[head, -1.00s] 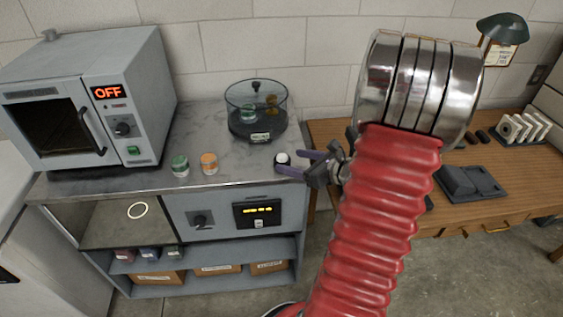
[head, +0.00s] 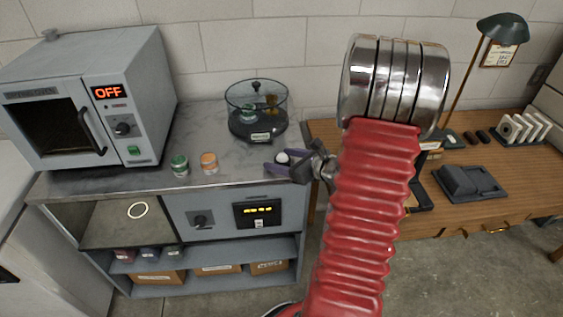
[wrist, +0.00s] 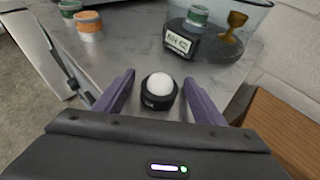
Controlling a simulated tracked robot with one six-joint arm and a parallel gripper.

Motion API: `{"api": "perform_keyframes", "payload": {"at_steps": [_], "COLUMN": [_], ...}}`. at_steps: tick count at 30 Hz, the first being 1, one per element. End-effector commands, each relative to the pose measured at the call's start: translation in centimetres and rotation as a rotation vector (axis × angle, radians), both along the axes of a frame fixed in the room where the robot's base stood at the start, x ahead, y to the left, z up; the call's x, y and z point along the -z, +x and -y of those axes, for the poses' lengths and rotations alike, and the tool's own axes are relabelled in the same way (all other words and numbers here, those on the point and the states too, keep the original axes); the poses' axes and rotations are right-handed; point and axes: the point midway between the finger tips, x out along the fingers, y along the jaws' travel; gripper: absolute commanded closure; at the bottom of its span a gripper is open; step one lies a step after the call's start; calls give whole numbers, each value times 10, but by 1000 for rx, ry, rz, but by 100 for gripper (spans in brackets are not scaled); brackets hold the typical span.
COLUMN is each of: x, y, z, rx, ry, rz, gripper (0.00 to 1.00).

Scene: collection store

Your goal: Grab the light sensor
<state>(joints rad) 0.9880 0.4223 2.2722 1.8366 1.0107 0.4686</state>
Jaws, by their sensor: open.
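The light sensor (wrist: 159,91) is a small black round base with a white dome, standing upright on the grey marbled counter. In the wrist view it sits between the two purple fingers, with a gap on both sides. It also shows in the head view (head: 282,157), near the counter's right front edge and partly hidden by a finger. My gripper (wrist: 158,92) is open around the sensor, and in the head view (head: 277,162) its fingers reach in from the right, low over the counter.
A clear round container (head: 257,110) with a green-lidded jar and a gold cup inside stands behind the sensor. A green-lidded jar (head: 179,165) and an orange jar (head: 209,163) stand to the left. An oven (head: 95,100) reads OFF. A wooden desk (head: 440,200) adjoins at right.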

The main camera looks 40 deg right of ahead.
Motion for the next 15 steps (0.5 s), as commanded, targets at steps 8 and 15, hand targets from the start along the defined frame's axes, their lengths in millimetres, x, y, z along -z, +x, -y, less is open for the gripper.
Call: {"api": "perform_keyframes", "payload": {"at_steps": [8,15], "x": [0,0], "y": [0,-1], "z": [0,0], "rx": [0,0], "ry": [0,1], "rz": [0,0], "gripper": [37,47]}}
